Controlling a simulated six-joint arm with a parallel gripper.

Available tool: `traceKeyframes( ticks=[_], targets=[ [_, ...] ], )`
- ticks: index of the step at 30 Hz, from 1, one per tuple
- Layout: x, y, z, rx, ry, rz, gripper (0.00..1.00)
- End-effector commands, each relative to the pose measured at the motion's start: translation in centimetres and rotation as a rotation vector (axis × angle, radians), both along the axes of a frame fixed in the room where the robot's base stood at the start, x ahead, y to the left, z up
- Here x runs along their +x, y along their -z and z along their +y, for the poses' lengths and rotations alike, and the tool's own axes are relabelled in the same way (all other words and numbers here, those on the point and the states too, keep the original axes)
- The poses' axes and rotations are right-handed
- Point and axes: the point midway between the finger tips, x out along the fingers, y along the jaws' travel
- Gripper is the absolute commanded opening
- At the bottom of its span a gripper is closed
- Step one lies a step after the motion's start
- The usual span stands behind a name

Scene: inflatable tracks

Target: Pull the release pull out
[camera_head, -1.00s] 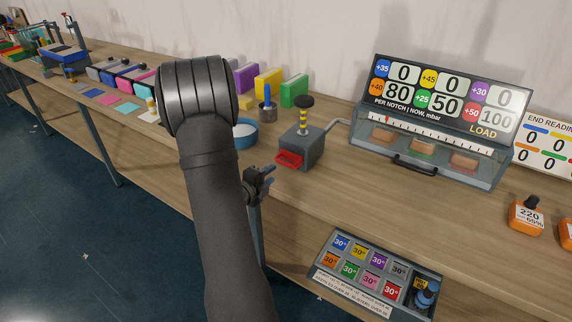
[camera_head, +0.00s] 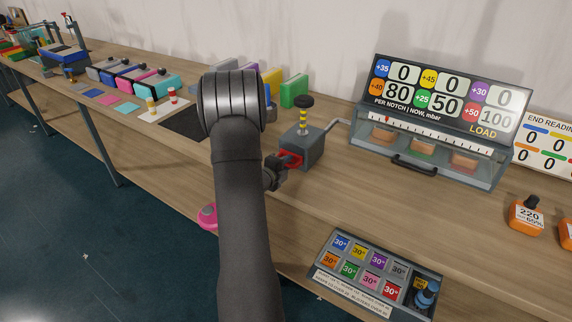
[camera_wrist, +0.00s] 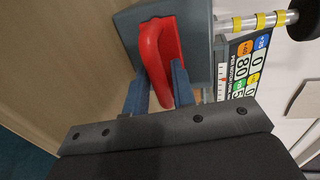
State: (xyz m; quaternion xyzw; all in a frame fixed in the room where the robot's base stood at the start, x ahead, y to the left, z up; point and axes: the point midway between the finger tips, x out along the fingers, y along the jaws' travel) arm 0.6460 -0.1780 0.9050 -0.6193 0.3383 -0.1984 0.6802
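The red release pull (camera_head: 290,158) sticks out of the front of a grey box (camera_head: 306,148) on the bench. In the wrist view the pull (camera_wrist: 158,58) is a red loop handle on a red plate set in the grey box (camera_wrist: 133,22). My gripper (camera_head: 280,168) is at the front of the box, partly covering the pull. In the wrist view my gripper (camera_wrist: 159,90) has a blue-grey finger on each side of the loop, with the loop's end between them. A gap shows on the left of the loop, so the fingers look open; contact on the right is unclear.
A plunger rod (camera_head: 304,119) with yellow bands and a black knob rises from the box. A display case (camera_head: 428,165) with a black handle stands to the right. A pink object (camera_head: 208,215) lies left of my arm.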

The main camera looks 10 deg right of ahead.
Motion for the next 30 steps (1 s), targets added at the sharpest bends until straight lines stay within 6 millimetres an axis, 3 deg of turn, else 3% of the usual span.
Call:
traceKeyframes(
  ticks=[1,3,11,19,27,28,30],
  targets=[
    [0.0,0.0,0.0,0.000,0.000,0.000,0.13],
    [0.0,0.0,0.0,0.000,0.000,0.000,0.00],
    [-0.2,0.0,0.3,0.000,0.000,0.000,0.00],
    [-3.0,0.0,3.2,0.000,-0.002,0.000,0.00],
    [-3.3,0.0,3.3,-0.001,0.001,-0.001,0.00],
    [-3.3,0.0,3.3,-0.001,0.001,-0.001,0.16],
    [-3.2,0.0,3.3,-0.001,0.001,-0.001,0.30]
  ],
)
